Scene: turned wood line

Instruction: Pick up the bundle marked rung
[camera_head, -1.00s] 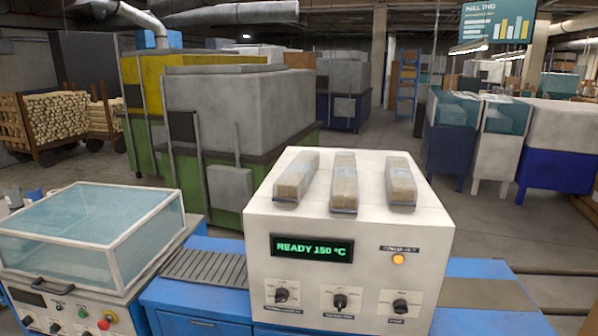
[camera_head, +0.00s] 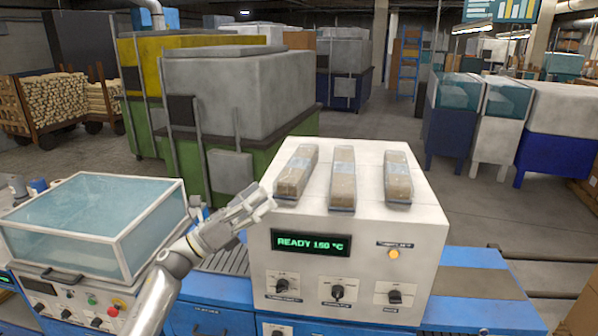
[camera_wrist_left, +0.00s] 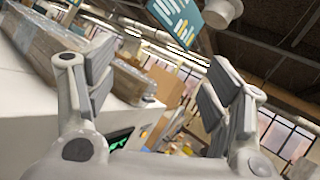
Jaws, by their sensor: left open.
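Three wrapped, brownish bundles lie side by side on top of the white machine (camera_head: 440,215): a left one (camera_head: 297,172), a middle one (camera_head: 342,180) and a right one (camera_head: 398,181). Each has a pale label band, too small to read, so I cannot tell which is marked rung. My left gripper (camera_head: 262,203) is at the machine's left upper edge, just left of and below the left bundle, apart from it. In the left wrist view the gripper (camera_wrist_left: 160,88) is open with nothing between its fingers. A bundle (camera_wrist_left: 45,45) shows there at the left. My right gripper is out of view.
The machine's front has a green-lit display (camera_head: 310,243) and several knobs. A clear-lidded case (camera_head: 95,220) stands at the left, beside my left arm. A dark roller strip (camera_head: 225,258) lies between them. The blue bench top right of the machine (camera_head: 480,261) looks clear.

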